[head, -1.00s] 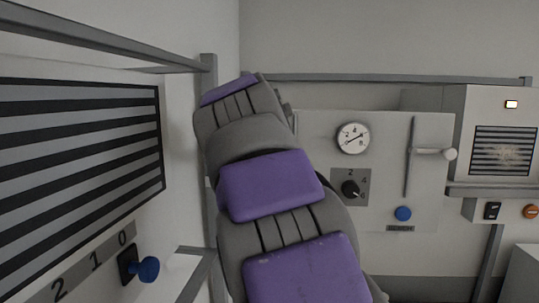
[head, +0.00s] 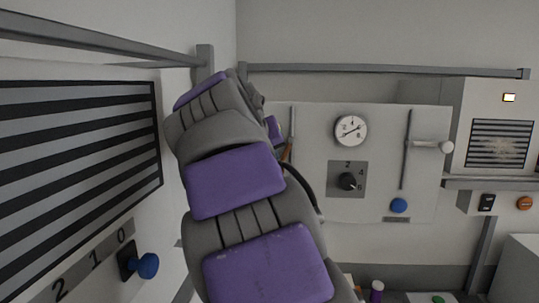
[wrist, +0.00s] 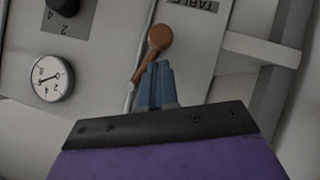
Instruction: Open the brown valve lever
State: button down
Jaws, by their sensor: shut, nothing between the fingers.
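The brown valve lever (wrist: 160,38) shows in the wrist view as a round brown knob on a thin brown handle, just beyond my fingertips. My gripper (wrist: 157,66) is shut and empty, its blue-grey fingers close together beside the handle and just below the knob in the picture. I cannot tell whether they touch the lever. In the head view a small part of the brown lever (head: 288,150) shows at the panel's left side, at the edge of my arm. My arm hides my fingers in that view.
The white panel (head: 375,205) also carries a round gauge (head: 350,131), a black dial (head: 348,181), a blue knob (head: 399,205) and a white-knobbed slider lever (head: 446,148). A striped board (head: 80,180) and a blue knob (head: 148,265) are at left. Bottles (head: 376,291) stand below.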

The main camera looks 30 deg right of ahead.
dwell(0.3)
jog(key=v, duration=1.7)
jog(key=shift+a, duration=0.2)
jog(key=shift+s, duration=0.1)
